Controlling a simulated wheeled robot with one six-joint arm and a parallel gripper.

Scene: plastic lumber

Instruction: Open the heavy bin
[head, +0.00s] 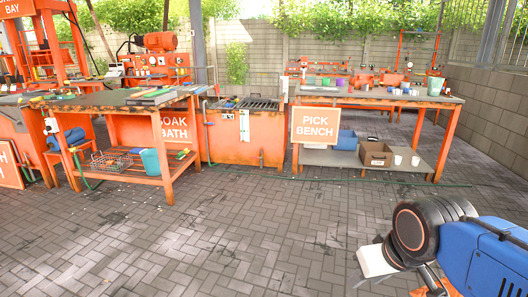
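No bin marked heavy can be made out in the head view. My blue arm enters from the lower right, with a dark round joint. The end of my arm, near my gripper (392,268), shows a pale block-like part and some orange below it. The fingers are not clear, so I cannot tell whether they are open or shut. No task object is seen touching it.
A pick bench (375,99) with a blue bin (346,140) and a cardboard box (376,154) on its shelf stands at back right. A left workbench (110,98) holds a wire basket (112,162) and teal bucket (151,162) below. The paved floor (230,235) is clear.

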